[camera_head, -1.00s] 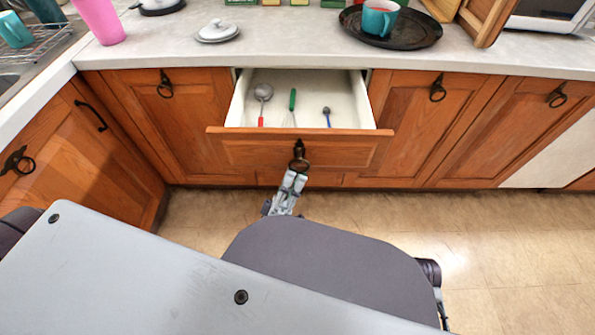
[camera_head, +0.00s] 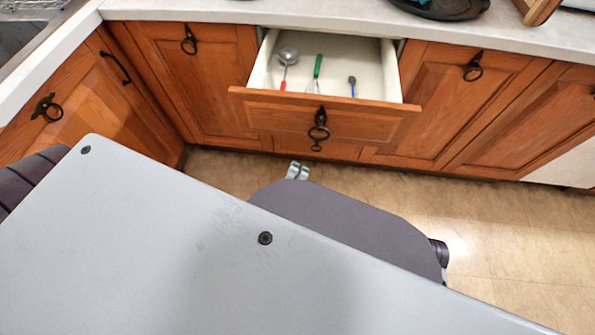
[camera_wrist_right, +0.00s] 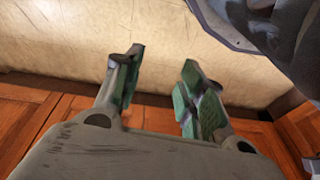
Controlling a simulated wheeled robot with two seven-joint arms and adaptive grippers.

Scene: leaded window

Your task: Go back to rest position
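An open drawer (camera_head: 318,115) with a wooden front and a black ring handle (camera_head: 318,130) juts out from the cabinets.
A ladle (camera_head: 286,65), a green-handled utensil (camera_head: 317,68) and a small blue-handled one (camera_head: 352,85) lie in the drawer. Cabinet doors flank it, with the counter (camera_head: 200,9) above. Tan floor (camera_head: 480,225) is open at right.

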